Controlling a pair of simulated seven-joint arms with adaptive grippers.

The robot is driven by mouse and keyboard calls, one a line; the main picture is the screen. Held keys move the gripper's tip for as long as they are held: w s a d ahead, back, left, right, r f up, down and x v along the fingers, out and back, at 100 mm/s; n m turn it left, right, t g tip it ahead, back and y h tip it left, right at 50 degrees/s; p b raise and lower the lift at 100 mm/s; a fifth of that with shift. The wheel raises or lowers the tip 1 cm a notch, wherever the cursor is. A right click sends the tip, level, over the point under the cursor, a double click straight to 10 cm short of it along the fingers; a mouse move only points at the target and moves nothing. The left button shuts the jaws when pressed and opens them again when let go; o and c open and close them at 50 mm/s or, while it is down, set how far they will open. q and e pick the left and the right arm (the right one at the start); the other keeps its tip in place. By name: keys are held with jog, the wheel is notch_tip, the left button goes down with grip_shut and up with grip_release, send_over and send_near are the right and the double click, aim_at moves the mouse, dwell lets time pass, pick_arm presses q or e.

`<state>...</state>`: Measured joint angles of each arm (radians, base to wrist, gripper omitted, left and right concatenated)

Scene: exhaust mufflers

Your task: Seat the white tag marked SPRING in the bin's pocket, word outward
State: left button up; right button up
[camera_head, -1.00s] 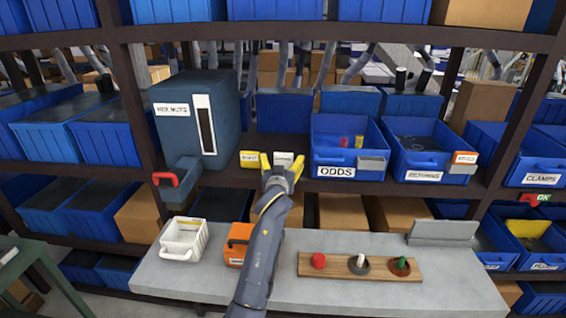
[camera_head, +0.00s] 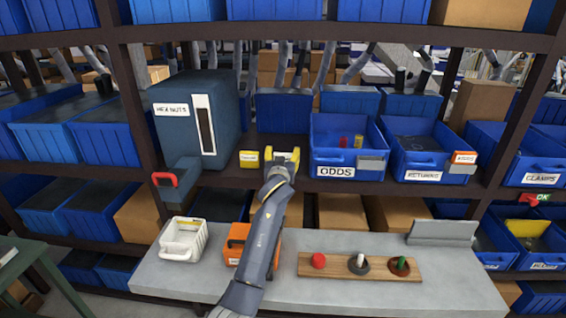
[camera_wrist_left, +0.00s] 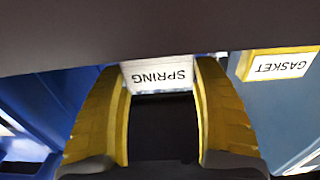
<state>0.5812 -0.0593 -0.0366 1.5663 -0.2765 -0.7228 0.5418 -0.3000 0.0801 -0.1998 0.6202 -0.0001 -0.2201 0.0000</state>
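The white SPRING tag (camera_wrist_left: 160,75) sits between the two yellow fingers of my left gripper (camera_wrist_left: 161,80) in the left wrist view, its word upside down there. The fingers meet its two side edges. In the head view my left gripper (camera_head: 283,156) is at the front of the middle shelf, with the tag between its fingertips. The ODDS bin (camera_head: 347,140) is just to its right, with a grey pocket-like plate (camera_head: 372,164) on its front. The RETURNS bin (camera_head: 420,148) is further right and bears an orange-edged tag (camera_head: 465,157). My right gripper is not in view.
A yellow-edged GASKET tag (camera_head: 249,158) stands close left of the gripper. The HEX NUTS dispenser (camera_head: 190,120) is further left. Below, the grey bench (camera_head: 330,285) holds a white basket (camera_head: 182,240), an orange box (camera_head: 237,243) and a wooden board (camera_head: 335,272) with coloured pegs.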

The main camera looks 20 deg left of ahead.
pick_arm(q)
jog(key=c, duration=0.7)
jog(key=shift+r, duration=0.1)
